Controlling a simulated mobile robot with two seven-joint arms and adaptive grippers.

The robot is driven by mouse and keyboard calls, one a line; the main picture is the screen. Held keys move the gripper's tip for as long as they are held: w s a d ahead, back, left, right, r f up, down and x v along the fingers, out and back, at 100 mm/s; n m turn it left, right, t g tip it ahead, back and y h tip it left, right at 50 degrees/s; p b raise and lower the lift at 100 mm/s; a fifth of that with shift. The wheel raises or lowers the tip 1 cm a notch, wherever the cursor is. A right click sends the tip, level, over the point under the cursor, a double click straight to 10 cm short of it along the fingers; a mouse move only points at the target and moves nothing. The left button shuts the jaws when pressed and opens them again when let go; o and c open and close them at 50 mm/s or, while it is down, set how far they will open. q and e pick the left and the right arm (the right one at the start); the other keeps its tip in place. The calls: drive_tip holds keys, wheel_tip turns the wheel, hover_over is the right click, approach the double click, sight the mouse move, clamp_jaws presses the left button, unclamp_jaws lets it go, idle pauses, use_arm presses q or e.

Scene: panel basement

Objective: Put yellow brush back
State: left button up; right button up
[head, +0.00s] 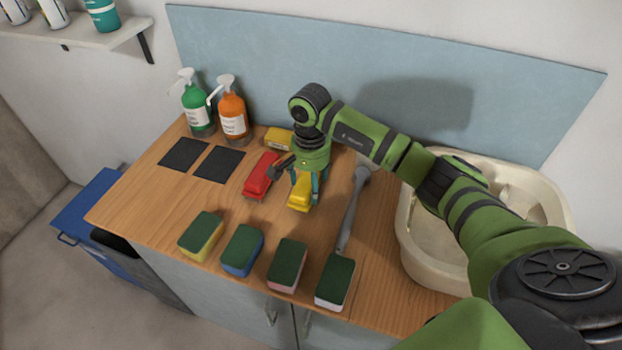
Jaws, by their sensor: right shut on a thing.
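The yellow brush (299,194) is on or just above the wooden counter (150,210), right of a red brush (261,174). My right gripper (307,183) reaches down from above and is shut on the yellow brush, with its fingers on either side. The gripper hides the brush's far part, and I cannot tell if the brush touches the counter. Another yellow item (278,138) lies behind, partly hidden by my arm. My left gripper is not in view.
Several sponges, one of them yellow and green (201,236), line the front edge. A grey long-handled brush (351,212) lies right of the gripper, then the sink (409,236). Green (197,112) and orange (233,118) bottles stand behind two dark mats (184,154).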

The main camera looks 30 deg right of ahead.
sight(310, 180)
drive_tip(key=shift+f, duration=0.15)
drive_tip(key=o, duration=1.2)
drive_tip(key=shift+r, duration=0.35)
wheel_tip(310, 180, up, 12)
drive_tip(key=b, duration=0.3)
drive_tip(key=shift+f+b, duration=0.15)
drive_tip(key=shift+b, duration=0.2)
drive_tip(key=shift+w, duration=0.1)
